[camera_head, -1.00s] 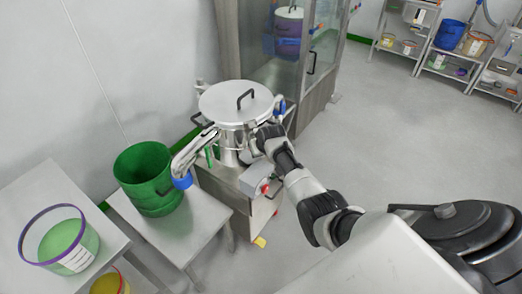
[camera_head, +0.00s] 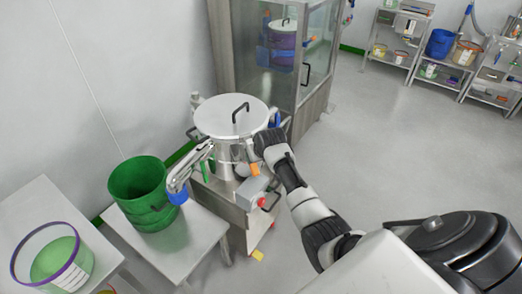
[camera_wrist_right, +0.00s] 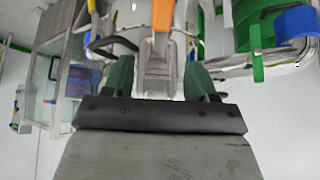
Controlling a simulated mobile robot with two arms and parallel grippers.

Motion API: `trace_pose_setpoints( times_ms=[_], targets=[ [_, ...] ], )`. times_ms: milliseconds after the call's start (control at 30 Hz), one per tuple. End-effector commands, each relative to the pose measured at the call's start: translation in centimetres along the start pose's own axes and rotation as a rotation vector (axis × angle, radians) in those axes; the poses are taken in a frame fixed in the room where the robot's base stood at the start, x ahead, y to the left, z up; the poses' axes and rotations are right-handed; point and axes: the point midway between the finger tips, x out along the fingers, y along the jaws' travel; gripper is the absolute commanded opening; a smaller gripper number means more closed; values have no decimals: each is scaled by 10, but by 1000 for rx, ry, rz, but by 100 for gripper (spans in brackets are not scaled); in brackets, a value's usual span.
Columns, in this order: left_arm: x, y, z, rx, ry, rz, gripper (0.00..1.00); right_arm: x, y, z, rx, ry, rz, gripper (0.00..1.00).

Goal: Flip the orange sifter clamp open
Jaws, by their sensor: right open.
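The steel sifter (camera_head: 228,122) with a round lid and black handle stands on a grey cart by the wall. Its orange clamp (camera_head: 252,158) shows on the near right side, just below my right gripper. In the right wrist view, the orange clamp lever (camera_wrist_right: 162,14) and its steel bracket (camera_wrist_right: 156,62) sit between my open right gripper's (camera_wrist_right: 158,72) two dark green fingers. I see a gap on each side, and cannot tell whether a finger touches it. In the head view, the fingertips are hidden behind the wrist. My left gripper is not in view.
A grey control box (camera_head: 254,192) is under my right arm. A glass cabinet (camera_head: 285,60) stands behind. The floor at right is clear.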

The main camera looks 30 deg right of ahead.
Motion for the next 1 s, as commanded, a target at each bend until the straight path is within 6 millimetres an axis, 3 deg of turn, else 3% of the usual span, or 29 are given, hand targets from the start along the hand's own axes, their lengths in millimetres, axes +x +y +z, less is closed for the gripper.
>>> trace_pose_setpoints(
  times_ms=[300, 533, 833, 1000],
  targets=[
    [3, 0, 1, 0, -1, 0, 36, -41, 1, -2, 0, 3, 1, 57],
    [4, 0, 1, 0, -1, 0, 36, -49, 1, -2, 1, 1, 1, 57],
    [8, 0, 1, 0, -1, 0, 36, -45, 2, 1, 3, 9, 7, 57],
    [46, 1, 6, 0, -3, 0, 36, -9, 14, 32, 42, 143, 75, 57]
  ],
)
